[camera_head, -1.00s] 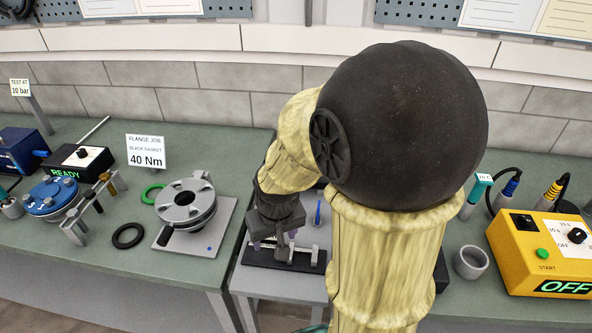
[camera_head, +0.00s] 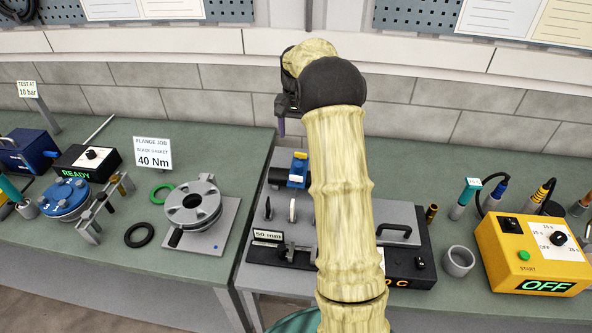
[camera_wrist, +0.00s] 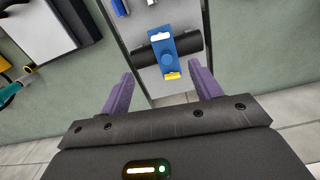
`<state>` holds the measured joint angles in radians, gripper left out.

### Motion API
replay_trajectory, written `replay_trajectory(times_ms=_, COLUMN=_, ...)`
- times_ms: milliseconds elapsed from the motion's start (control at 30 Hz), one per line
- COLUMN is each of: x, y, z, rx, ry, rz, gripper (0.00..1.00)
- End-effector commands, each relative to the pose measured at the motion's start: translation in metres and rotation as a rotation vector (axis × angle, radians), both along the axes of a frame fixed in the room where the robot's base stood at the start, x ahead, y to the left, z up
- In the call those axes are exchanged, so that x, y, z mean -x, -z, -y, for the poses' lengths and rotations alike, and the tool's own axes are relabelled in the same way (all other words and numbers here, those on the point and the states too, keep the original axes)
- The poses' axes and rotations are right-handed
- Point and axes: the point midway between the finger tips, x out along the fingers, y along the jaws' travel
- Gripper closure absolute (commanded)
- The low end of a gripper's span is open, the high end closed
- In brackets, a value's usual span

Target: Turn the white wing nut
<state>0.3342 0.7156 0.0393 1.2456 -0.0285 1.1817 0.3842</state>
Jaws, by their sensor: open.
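A small white upright piece (camera_head: 292,210), which looks like the white wing nut, stands on the grey fixture (camera_head: 397,214) in the middle of the bench. Its wings are too small to make out. In the wrist view, a white bit at the top edge (camera_wrist: 150,3) may be the same piece; I cannot tell. My gripper (camera_wrist: 160,76) is open and empty, its purple fingers spread above the back end of the fixture. Between them, farther below, shows a blue clamp (camera_wrist: 163,47) with a yellow end, across a black cylinder. My arm hides part of the fixture.
A "50 mm" label (camera_head: 268,236) is at the fixture's front. A flange (camera_head: 193,209) and black ring (camera_head: 139,235) lie left. A grey cup (camera_head: 458,261) and yellow control box (camera_head: 533,252) stand right. A tiled wall (camera_head: 230,88) is close behind my gripper.

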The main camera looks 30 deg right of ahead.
Motion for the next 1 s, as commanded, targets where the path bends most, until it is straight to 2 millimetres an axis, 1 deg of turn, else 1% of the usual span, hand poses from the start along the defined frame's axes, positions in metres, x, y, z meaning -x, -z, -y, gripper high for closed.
replay_trajectory(times_ms=333, x=-0.001, y=0.001, z=0.000, rx=-0.001, ry=0.002, rz=-0.001, gripper=0.36)
replay_trajectory(times_ms=467, x=-0.001, y=0.007, z=0.000, rx=-0.001, ry=0.001, rz=-0.002, gripper=0.36)
replay_trajectory(times_ms=567, x=0.000, y=0.017, z=0.000, rx=-0.001, ry=0.001, rz=-0.003, gripper=0.36)
replay_trajectory(times_ms=667, x=0.000, y=0.033, z=0.000, rx=-0.003, ry=0.001, rz=-0.003, gripper=0.36)
replay_trajectory(times_ms=1000, x=0.000, y=0.092, z=0.000, rx=-0.002, ry=0.001, rz=-0.005, gripper=0.36)
